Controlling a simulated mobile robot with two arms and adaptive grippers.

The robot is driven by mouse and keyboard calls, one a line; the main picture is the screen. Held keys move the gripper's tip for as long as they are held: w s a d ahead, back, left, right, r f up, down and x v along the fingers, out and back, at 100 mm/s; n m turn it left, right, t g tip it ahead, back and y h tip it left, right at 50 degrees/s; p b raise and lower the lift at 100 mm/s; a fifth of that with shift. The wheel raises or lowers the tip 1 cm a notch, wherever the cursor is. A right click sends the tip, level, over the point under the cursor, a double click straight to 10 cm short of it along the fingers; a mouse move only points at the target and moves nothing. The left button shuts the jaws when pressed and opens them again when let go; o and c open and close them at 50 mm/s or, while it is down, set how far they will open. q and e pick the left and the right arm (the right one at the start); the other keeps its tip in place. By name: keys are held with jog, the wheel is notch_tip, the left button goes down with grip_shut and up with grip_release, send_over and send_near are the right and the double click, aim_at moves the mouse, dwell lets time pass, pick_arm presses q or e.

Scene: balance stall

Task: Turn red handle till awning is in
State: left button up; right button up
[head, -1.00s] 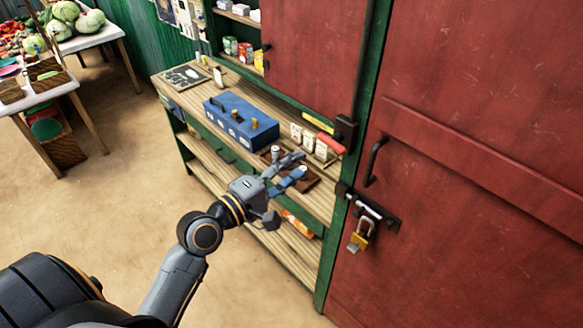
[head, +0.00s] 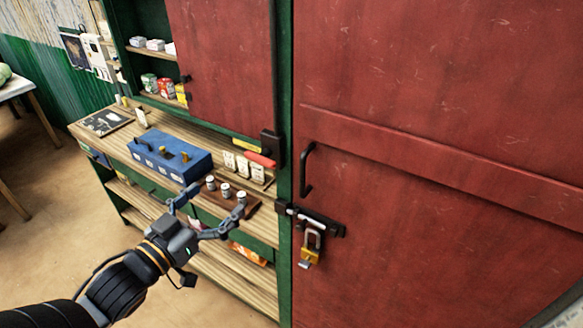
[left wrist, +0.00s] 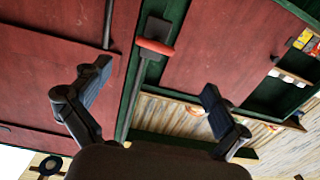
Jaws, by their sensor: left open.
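The red handle (head: 261,159) is a short bar on a dark bracket (head: 271,143), fixed to the green post beside the counter. It also shows in the left wrist view (left wrist: 155,46), above and between my finger tips. My left gripper (head: 212,200) is open and empty, its fingers spread in front of the counter edge. In the head view it is below and left of the handle, apart from it. The left wrist view shows both fingers (left wrist: 154,84) with nothing between them. The awning cannot be made out. My right gripper is out of view.
A blue cash box (head: 170,152) and a wooden block with metal weights (head: 253,203) stand on the counter (head: 118,150). A red door (head: 430,230) with a black pull (head: 307,170) and brass padlock (head: 310,256) fills the right. Open floor lies at lower left.

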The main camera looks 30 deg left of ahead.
aim_at(258, 163)
pick_arm(q)
jog(key=shift+m, duration=0.4)
jog(key=w+b, duration=0.2)
jog(key=w, duration=0.2)
jog(key=w+d+b, duration=0.1)
jog(key=w+b, duration=0.1)
jog(key=w, duration=0.2)
jog(key=w+b, duration=0.1)
jog(key=w, duration=0.3)
jog(key=shift+w+d+r+b, duration=0.2)
jog(key=shift+w+r+b, duration=0.05)
jog(key=shift+b, duration=0.15)
jog(key=shift+w+d+f, duration=0.1)
jog(key=shift+w+f, duration=0.05)
jog(key=shift+w, duration=0.55)
jog(key=c, duration=1.2)
jog(key=shift+o, duration=0.2)
jog(key=shift+n+p, duration=0.3)
jog(key=shift+p, duration=0.45)
